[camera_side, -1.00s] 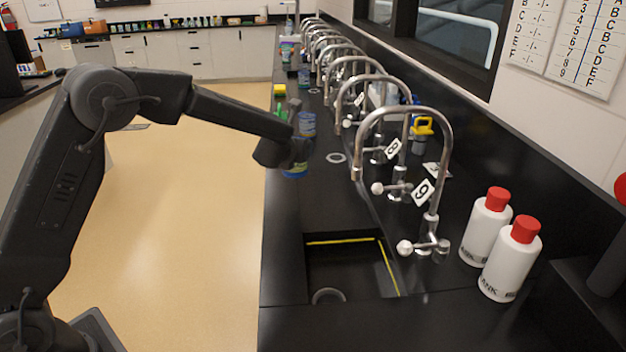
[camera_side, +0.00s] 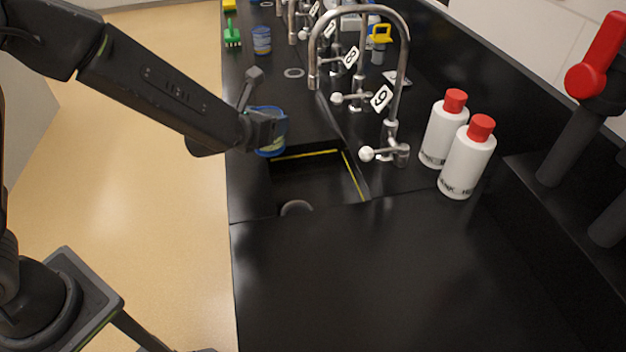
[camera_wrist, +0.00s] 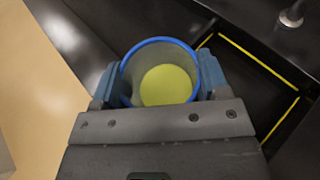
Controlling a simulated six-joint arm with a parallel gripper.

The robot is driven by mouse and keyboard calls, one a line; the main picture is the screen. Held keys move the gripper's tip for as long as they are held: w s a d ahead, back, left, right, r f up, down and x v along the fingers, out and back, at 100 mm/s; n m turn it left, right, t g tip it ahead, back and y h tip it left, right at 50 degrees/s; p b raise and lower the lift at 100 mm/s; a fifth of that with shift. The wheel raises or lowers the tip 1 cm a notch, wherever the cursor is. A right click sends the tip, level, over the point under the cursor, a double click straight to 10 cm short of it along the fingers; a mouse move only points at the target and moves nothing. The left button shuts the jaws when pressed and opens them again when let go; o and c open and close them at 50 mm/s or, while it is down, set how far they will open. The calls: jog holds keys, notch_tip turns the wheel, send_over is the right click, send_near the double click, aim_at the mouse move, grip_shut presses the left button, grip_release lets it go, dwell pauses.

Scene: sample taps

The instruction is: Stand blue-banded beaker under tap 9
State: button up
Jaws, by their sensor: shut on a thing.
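My gripper (camera_side: 262,132) is shut on the blue-banded beaker (camera_side: 268,143), at the left rear edge of the sink. In the wrist view the beaker (camera_wrist: 160,62) shows a blue rim and a yellow-green inside between my fingers (camera_wrist: 160,92). Its lower part is partly hidden by my gripper. Tap 9 (camera_side: 402,75) is a curved metal gooseneck with a white "9" tag (camera_side: 381,98). Its spout (camera_side: 313,80) hangs to the right of and farther back than the beaker. A black sink (camera_side: 310,182) with yellow edge lines lies below the tap.
Two white bottles with red caps (camera_side: 443,128) (camera_side: 467,160) stand right of tap 9. Tap 8, with its tag (camera_side: 350,57), is behind. A second blue-banded cup (camera_side: 262,40) and a green brush (camera_side: 232,36) stand at the back left. The front counter (camera_side: 380,270) is clear.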

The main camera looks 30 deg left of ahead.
jog(key=shift+w+d+f, duration=0.35)
jog(key=shift+d+f, duration=1.35)
jog(key=shift+w+d+f, duration=0.3)
jog(key=shift+d+f, duration=1.35)
jog(key=shift+f, duration=0.05)
jog(key=shift+w+d+f, duration=0.35)
jog(key=shift+d+f, duration=1.35)
jog(key=shift+f, duration=0.1)
jog(key=o, duration=1.2)
